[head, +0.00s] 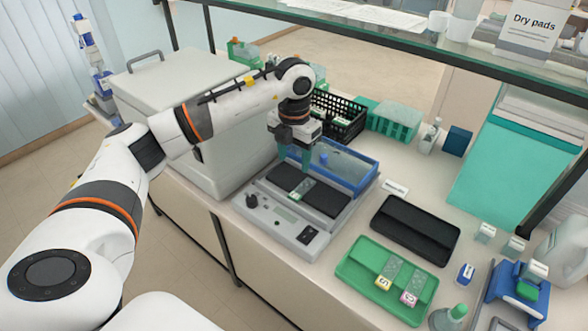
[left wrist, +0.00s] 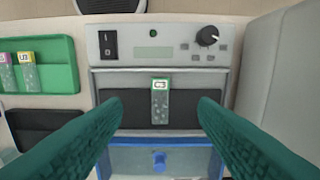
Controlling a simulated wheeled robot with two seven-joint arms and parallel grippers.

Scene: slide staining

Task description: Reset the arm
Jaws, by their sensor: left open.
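My left gripper (head: 307,157) is over the slide device (head: 285,222), pointing down at its dark plate. In the left wrist view its two green fingers (left wrist: 160,125) are spread wide with nothing between them. A slide with a green label (left wrist: 160,98), which seems to read "C3", lies on the device's dark plate, apart from the fingers. The same slide shows just below the gripper in the head view (head: 301,190). The device has a blue-framed clear lid (head: 350,168), which stands open behind the plate. My right gripper is in neither view.
A green tray (head: 357,282) with slides labelled yellow and pink lies to the right, with a black tray (head: 415,230) behind it. A grey box-shaped machine (head: 170,85) stands left. A black basket (head: 338,113) and teal rack (head: 393,122) stand behind. A shelf (head: 400,45) spans above.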

